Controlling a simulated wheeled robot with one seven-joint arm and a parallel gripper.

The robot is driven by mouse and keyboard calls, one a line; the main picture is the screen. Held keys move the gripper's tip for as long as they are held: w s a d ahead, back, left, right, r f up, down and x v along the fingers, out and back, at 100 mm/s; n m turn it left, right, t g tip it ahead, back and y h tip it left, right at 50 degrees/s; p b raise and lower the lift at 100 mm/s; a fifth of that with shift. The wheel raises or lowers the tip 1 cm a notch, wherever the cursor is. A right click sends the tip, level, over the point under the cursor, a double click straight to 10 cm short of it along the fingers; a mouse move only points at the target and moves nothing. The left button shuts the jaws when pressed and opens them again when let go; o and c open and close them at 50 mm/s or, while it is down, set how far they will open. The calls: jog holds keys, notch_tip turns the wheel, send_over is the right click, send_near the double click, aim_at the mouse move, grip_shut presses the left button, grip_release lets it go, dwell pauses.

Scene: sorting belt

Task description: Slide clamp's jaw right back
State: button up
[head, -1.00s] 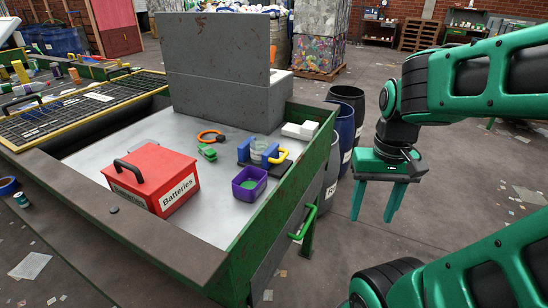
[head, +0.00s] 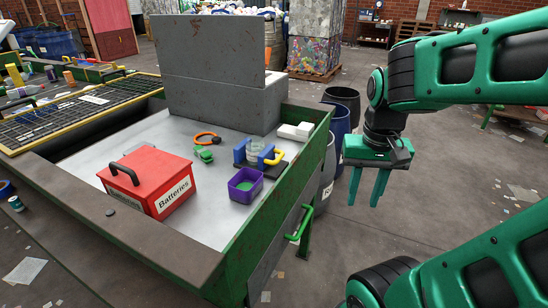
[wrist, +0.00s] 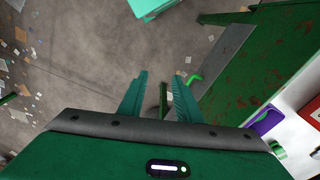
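The clamp stands on the grey table top near its right side, with blue jaws (head: 240,153), a dark base (head: 275,171) and a yellow handle (head: 274,157) on its right. A clear glass jar (head: 255,149) sits between the jaws; whether both jaws touch it is too small to tell. My gripper (head: 364,204) hangs pointing down in free air, right of the table and apart from the clamp. Its two green fingers are spread with nothing between them, also in the wrist view (wrist: 158,80). The clamp does not clearly show in the wrist view.
A purple bin (head: 235,190) stands just in front of the clamp, and a red batteries box (head: 177,190) to the left. The table's raised green edge (head: 270,205) lies between gripper and clamp.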

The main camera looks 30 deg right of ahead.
jog(key=w+a+r+m+t+h, duration=0.2)
jog(key=w+r, duration=0.1)
jog(key=w, duration=1.4)
jog(key=m+t, duration=0.2)
send_near(278, 158)
jog(key=x, duration=0.7)
jog(key=shift+w+f, duration=0.2)
jog(key=shift+f, duration=0.15)
jog(key=shift+d, duration=0.1)
grip_shut()
